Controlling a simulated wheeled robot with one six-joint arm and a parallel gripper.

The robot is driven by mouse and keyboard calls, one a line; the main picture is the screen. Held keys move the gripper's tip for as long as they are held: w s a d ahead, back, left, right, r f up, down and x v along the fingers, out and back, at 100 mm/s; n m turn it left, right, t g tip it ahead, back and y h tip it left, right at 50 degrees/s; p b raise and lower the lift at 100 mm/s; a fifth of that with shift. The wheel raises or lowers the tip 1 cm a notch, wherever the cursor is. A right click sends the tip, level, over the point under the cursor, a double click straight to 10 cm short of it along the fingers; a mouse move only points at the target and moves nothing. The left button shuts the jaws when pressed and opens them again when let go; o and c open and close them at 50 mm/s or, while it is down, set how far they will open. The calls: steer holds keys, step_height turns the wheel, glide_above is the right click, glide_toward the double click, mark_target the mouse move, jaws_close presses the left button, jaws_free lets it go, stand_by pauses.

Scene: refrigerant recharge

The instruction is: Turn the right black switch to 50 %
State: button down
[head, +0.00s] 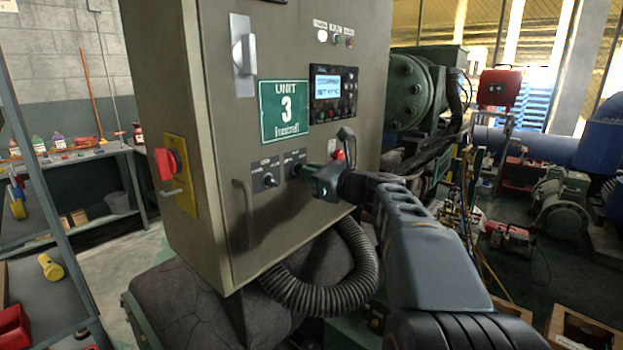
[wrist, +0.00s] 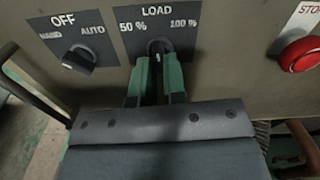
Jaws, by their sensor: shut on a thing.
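The right black switch (wrist: 158,46) sits under the "LOAD" label, between the "50 %" and "100 %" marks, in the wrist view. The green fingers of my gripper (wrist: 158,76) are closed around its knob from both sides. The fingers partly hide the knob, so I cannot tell exactly which mark it points to. In the head view my gripper (head: 312,173) reaches the cabinet front at this switch (head: 296,170), which is mostly hidden. The left black switch (wrist: 80,58), marked "HAND", "OFF" and "AUTO", is beside it and untouched.
A red stop button (wrist: 299,54) is to the right of the switch. The grey cabinet (head: 225,150) has a door handle (head: 244,213) to the left and a display panel (head: 333,93) above. A corrugated hose (head: 335,295) hangs below.

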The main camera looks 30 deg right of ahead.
steer(key=shift+f+n+b, duration=0.1)
steer(key=shift+n+b, duration=1.3)
steer(key=shift+n, duration=0.1)
steer(key=shift+n+b, duration=0.5)
steer(key=shift+b, duration=0.05)
steer(key=shift+n+b, duration=1.25)
steer(key=shift+n, duration=0.05)
steer(key=c, duration=1.3)
jaws_free()
steer(key=shift+o, duration=0.2)
steer(key=b+v, duration=0.1)
steer(key=v, duration=0.8)
